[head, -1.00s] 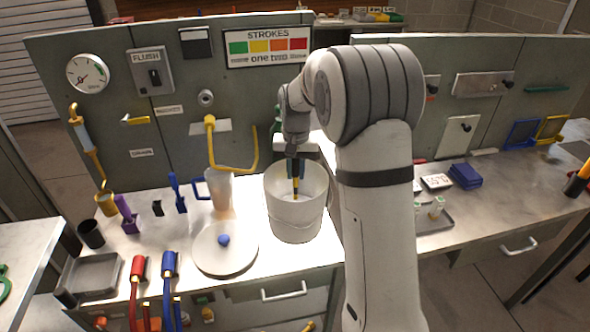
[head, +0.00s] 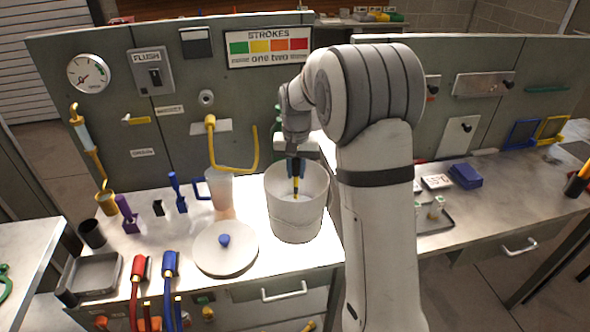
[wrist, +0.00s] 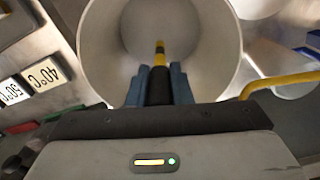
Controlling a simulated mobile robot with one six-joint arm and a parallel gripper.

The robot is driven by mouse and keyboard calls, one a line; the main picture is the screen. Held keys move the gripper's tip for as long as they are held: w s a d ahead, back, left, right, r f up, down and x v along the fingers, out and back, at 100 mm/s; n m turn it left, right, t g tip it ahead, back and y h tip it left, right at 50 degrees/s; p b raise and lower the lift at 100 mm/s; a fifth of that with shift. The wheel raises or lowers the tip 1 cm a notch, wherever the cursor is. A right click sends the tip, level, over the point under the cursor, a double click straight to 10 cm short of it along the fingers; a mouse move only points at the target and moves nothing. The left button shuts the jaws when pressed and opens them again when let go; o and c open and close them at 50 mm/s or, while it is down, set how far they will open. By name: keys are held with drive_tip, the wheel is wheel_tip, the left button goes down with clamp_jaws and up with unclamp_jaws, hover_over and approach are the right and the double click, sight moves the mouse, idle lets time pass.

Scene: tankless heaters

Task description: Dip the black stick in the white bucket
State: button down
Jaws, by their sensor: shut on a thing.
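The white bucket (head: 296,214) stands upright and uncovered on the metal bench, left of my arm. My gripper (head: 296,168) points down over the bucket's mouth, shut on the black stick (head: 295,184). The stick has a yellow band near its lower end, and that end shows inside the bucket's rim. In the wrist view the black stick (wrist: 160,85) sits between the blue fingers of my gripper (wrist: 159,82), with its yellow-banded tip against the bucket's (wrist: 205,60) pale interior. I cannot tell whether the tip touches the bottom or any liquid.
A round white lid (head: 225,255) with a blue knob lies left of the bucket. A clear pitcher (head: 220,190) stands behind it, below a yellow pipe (head: 232,160). Red and blue hoses (head: 155,270) are at the front left. A panel wall stands close behind.

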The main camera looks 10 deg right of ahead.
wheel_tip(320, 180, up, 14)
drive_tip(key=p, duration=0.9)
drive_tip(key=shift+p, duration=0.4)
drive_tip(key=shift+f, duration=0.1)
